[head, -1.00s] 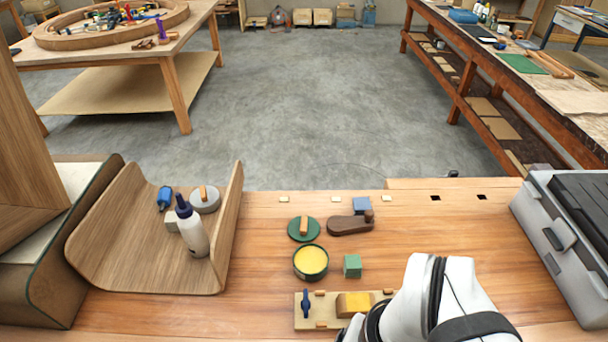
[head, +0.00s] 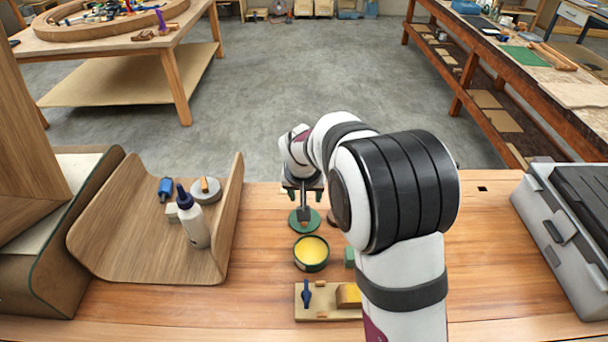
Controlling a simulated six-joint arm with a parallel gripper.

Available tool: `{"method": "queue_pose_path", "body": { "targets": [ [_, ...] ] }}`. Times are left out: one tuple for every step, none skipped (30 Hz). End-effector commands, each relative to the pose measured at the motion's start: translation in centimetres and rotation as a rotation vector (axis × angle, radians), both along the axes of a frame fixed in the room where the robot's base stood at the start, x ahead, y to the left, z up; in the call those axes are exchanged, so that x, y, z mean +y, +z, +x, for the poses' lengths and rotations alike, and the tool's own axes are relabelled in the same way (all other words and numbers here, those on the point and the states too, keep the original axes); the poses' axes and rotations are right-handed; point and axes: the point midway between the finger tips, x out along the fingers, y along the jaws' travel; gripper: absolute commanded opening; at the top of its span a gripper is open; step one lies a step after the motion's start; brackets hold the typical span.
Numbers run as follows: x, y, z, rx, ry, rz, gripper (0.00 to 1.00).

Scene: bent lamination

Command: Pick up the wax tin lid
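The wax tin lid (head: 293,222) is a flat green disc on the wooden bench, just behind the open wax tin. The wax tin (head: 311,254) is dark green with yellow wax inside. My gripper (head: 304,212) points down right over the lid, its fingers at the lid's middle. The lid appears to lie flat on the bench.
A bent wood piece (head: 150,262) on the left holds a glue bottle (head: 193,222), a blue-capped item (head: 166,188) and a grey round piece (head: 206,190). A small board (head: 322,312) lies in front of the tin. A grey case (head: 565,235) stands right. My arm hides part of the bench.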

Motion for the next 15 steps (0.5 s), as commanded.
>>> {"method": "queue_pose_path", "body": {
  "targets": [
    [-0.1, -1.4, 0.4, 0.006, 0.000, -0.002, 0.57],
    [-0.2, -2.3, 0.7, 0.007, -0.001, -0.002, 0.57],
    [-0.2, -3.4, 1.2, 0.007, -0.002, -0.001, 0.57],
    [-0.2, -4.3, 1.5, 0.008, -0.001, -0.001, 0.57],
    [-0.2, -5.0, 1.8, 0.007, -0.001, -0.001, 0.57],
    [-0.3, -6.0, 2.2, 0.007, -0.002, -0.001, 0.57],
    [-0.3, -6.6, 2.4, 0.007, -0.002, -0.001, 0.57],
    [-0.3, -7.1, 2.7, 0.006, -0.002, -0.001, 0.57],
    [-0.4, -7.7, 3.0, 0.006, -0.002, -0.001, 0.57],
    [-0.4, -8.0, 3.1, 0.005, -0.002, -0.001, 0.57],
    [-0.4, -8.2, 3.2, 0.004, -0.003, -0.001, 0.57],
    [-0.4, -8.7, 3.4, 0.005, -0.003, -0.001, 0.57],
    [-0.3, -9.1, 3.6, 0.006, -0.003, 0.000, 0.57],
    [-0.2, -9.7, 3.8, 0.006, -0.002, -0.001, 0.57],
    [0.0, -10.5, 4.1, 0.006, -0.001, -0.001, 0.57]
  ]
}}
